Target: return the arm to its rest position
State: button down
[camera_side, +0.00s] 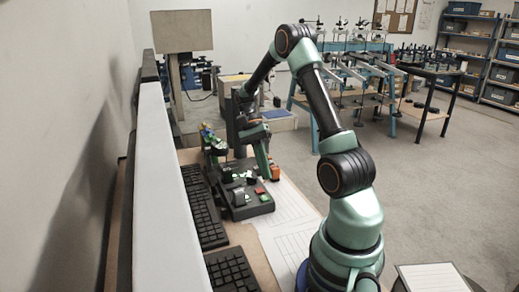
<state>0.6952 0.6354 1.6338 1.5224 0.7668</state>
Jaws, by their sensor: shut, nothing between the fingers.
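My arm rises from its base at the lower right, bends high at the top and reaches down to the left. My gripper (264,168) hangs at the far end of the arm, low over the work area. It is shut and empty; its fingertips are small in this view. A black fixture board (238,210) with small green, white and red parts lies just below and to the left of it. I cannot tell whether the fingertips touch anything there. A small orange block (275,173) is close beside the fingertips.
Black keyboards (203,210) lie along a pale low wall (165,190) on the left. A lined white sheet (288,225) covers the table beside the board. Another white sheet (432,278) is at the lower right. Benches (345,75) and shelves (465,40) stand far back. The air above the board is clear.

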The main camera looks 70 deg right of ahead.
dwell(0.3)
jog(key=w+a+r+n+t+h, duration=0.1)
jog(key=a+r+n+t, duration=0.4)
jog(key=a, duration=0.5)
jog(key=w+a+r+n+t+h, duration=0.2)
jog(key=a+r+n+t, duration=0.4)
jog(key=a+r+n, duration=0.3)
jog(key=shift+a+n+h, duration=0.9)
jog(key=shift+a+n, duration=0.15)
jog(key=shift+n, duration=0.35)
jog(key=shift+w, duration=0.1)
